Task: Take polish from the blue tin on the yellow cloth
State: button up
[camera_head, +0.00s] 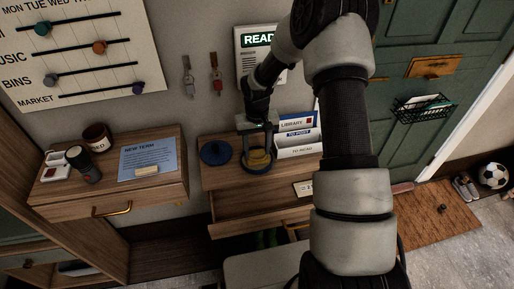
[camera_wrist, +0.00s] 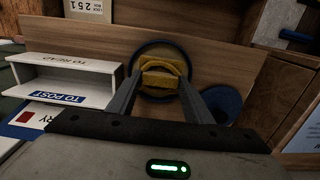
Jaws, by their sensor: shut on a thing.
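My gripper (camera_head: 258,147) reaches down over the wooden bench top and is shut on the yellow cloth (camera_head: 259,159), a small folded pad. The wrist view shows the cloth (camera_wrist: 160,80) between my two fingers, with a raised yellow loop at their tips. The cloth is inside the outline of a round, dark-rimmed tin (camera_wrist: 137,60), seen from above. Whether it touches the polish cannot be told, as cloth and fingers hide the tin's inside. A blue round lid (camera_head: 215,152) with a knob lies on the bench left of the tin; it is partly behind a finger in the wrist view (camera_wrist: 224,106).
A white letter rack (camera_head: 299,151) stands close to the tin on the right. A drawer (camera_head: 262,213) below is pulled out. The left bench holds a mug (camera_head: 97,137), a blue sheet (camera_head: 148,155) and a dark cylinder (camera_head: 84,165). Keys (camera_head: 215,75) hang on the wall.

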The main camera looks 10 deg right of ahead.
aim_at(257, 152)
jog(key=shift+f+b, duration=0.6)
jog(key=shift+f, duration=0.05)
dwell(1.9)
jog(key=shift+r, duration=0.1)
jog(key=shift+r+p, duration=2)
jog(key=shift+r, duration=1.45)
